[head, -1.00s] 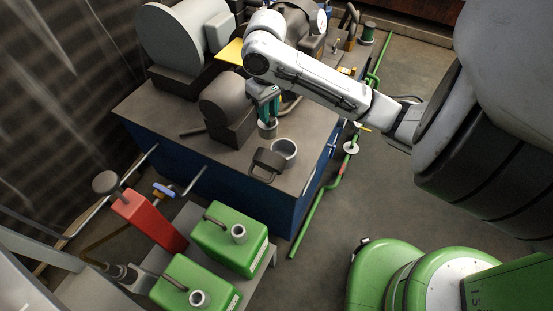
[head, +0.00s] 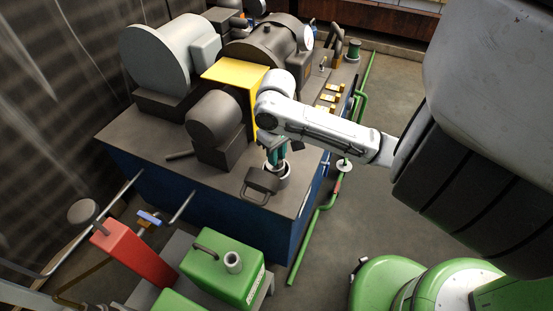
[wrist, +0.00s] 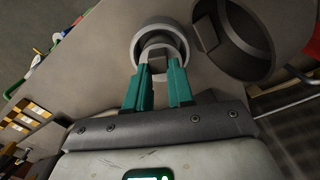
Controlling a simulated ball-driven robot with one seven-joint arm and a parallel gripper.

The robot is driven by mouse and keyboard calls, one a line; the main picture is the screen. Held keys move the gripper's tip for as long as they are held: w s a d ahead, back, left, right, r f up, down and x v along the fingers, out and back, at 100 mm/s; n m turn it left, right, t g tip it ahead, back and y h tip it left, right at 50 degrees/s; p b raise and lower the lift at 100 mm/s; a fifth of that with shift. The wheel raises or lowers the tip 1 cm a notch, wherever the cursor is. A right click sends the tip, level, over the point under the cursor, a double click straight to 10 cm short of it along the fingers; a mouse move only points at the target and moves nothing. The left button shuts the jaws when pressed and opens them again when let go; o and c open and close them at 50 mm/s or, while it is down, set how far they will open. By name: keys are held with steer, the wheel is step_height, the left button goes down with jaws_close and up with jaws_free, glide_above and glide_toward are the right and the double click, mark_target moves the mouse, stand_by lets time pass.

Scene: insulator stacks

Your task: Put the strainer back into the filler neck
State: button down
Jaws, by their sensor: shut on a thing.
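My gripper (head: 277,163) points down over the filler neck (head: 285,181), a short light-grey upright tube on the deck of the blue tank. The teal fingers (wrist: 158,72) are shut on the strainer (wrist: 158,50), a small grey cup. In the wrist view the strainer lies within the outline of the neck's pale rim (wrist: 146,31). The strainer's lower part is hidden, and I cannot tell how deep it sits or whether it touches the neck. In the head view my fingers hide most of the strainer.
A dark motor-like drum (head: 214,118) and a yellow guard (head: 232,72) stand behind. Green cans (head: 222,265) and a red can (head: 135,252) stand in front. Green pipe (head: 318,218) runs along the right side.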

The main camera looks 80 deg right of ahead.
steer(key=shift+f, duration=0.75)
steer(key=shift+f, duration=0.1)
steer(key=shift+f, duration=0.1)
steer(key=c, duration=1)
jaws_free()
